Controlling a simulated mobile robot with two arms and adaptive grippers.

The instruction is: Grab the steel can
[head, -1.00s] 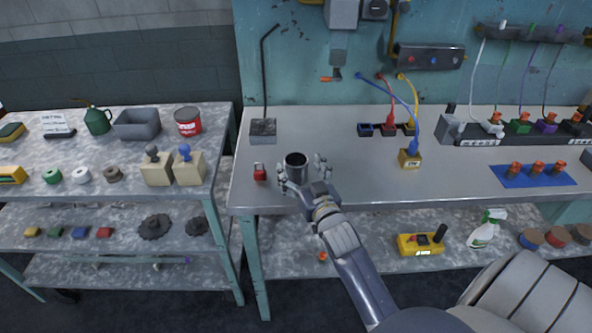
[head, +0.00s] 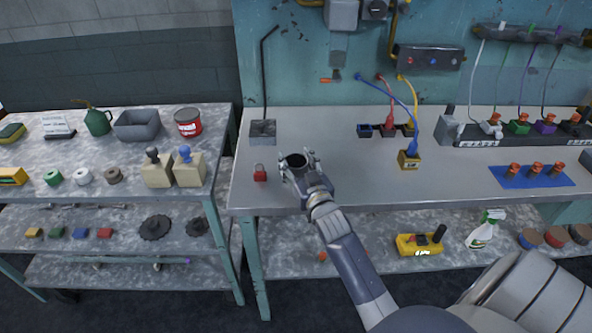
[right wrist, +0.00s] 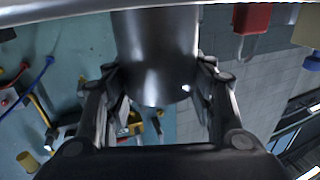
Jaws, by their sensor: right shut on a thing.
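The steel can (head: 297,161) is a dark grey, open-topped cylinder near the front edge of the workbench, left of its middle. In the right wrist view the can (right wrist: 155,55) fills the upper middle, between the two fingers. My right gripper (head: 299,170) is shut on the can, with a finger on each side of it; the fingers also show in the right wrist view (right wrist: 157,88). The can's lower part is hidden by the gripper in the head view. My left gripper is not in view.
A red padlock (head: 260,173) stands just left of the can on the workbench (head: 340,190). A grey block with a black rod (head: 263,131) is behind it. A yellow block with a blue cable (head: 409,159) is to the right. The bench between is clear.

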